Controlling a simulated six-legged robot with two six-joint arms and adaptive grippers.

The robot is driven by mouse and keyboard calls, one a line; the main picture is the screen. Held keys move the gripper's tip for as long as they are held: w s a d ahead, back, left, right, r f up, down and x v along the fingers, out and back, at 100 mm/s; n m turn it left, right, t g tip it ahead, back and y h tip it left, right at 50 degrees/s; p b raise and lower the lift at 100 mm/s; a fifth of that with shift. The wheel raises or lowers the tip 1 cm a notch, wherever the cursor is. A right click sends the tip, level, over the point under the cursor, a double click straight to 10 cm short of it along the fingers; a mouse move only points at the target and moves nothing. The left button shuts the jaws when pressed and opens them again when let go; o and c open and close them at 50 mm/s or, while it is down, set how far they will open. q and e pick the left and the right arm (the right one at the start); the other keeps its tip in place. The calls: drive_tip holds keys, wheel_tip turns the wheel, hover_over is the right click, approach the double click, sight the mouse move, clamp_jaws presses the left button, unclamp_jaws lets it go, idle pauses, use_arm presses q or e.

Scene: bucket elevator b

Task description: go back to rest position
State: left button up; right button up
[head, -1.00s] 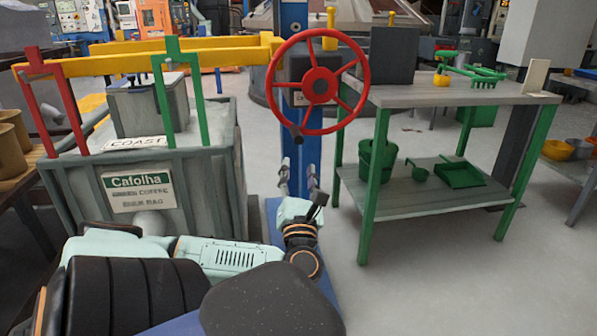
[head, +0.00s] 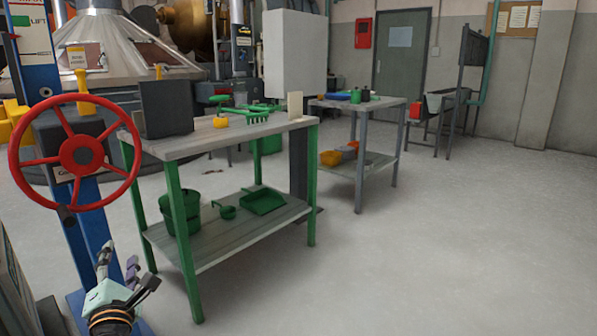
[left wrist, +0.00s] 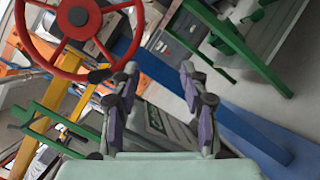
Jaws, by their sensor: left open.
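My left gripper (head: 120,264) is at the lower left of the head view, in front of the blue post and below the red handwheel (head: 82,153). In the left wrist view its two fingers (left wrist: 158,70) stand apart with nothing between them. The red handwheel also shows at the upper left of the left wrist view (left wrist: 78,16), apart from the fingers. My right gripper is in neither view.
A green-legged workbench (head: 205,140) stands right of the blue post (head: 90,221), with a green bucket (head: 184,211) on its lower shelf. A grey-legged table (head: 357,104) stands behind. The floor at the right is clear.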

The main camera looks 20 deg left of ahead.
use_arm(q)
drive_tip(key=w+d+f+m+h+p, duration=0.1)
drive_tip(key=w+d+f+m+h, duration=0.25)
drive_tip(key=d+m+h, duration=0.7)
drive_tip(key=s+d+f+m+g+h+p, duration=0.2)
drive_tip(key=d+f+m+g+h, duration=0.15)
drive_tip(key=d+f+m, duration=0.4)
drive_tip(key=s+d+f+m+g+p, duration=0.1)
drive_tip(key=s+d+f+m+g, duration=0.2)
drive_tip(key=s+m, duration=0.2)
drive_tip(key=s+d+f+m+g+p, duration=0.1)
drive_tip(key=s+d+f+m+g, duration=0.3)
drive_tip(key=s, duration=0.8)
drive_tip(key=s+d+f+m+g+y+p, duration=0.1)
drive_tip(key=s+d+f+m+g, duration=0.2)
drive_tip(key=s, duration=0.6)
drive_tip(key=m+g, duration=0.1)
drive_tip(key=m, duration=0.1)
drive_tip(key=shift+d+f+m, duration=0.15)
drive_tip(key=shift+f+m, duration=0.25)
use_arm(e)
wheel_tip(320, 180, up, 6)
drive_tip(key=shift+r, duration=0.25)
use_arm(q)
drive_tip(key=shift+s+g, duration=0.1)
drive_tip(key=shift+g, duration=0.15)
drive_tip(key=shift+c, duration=0.5)
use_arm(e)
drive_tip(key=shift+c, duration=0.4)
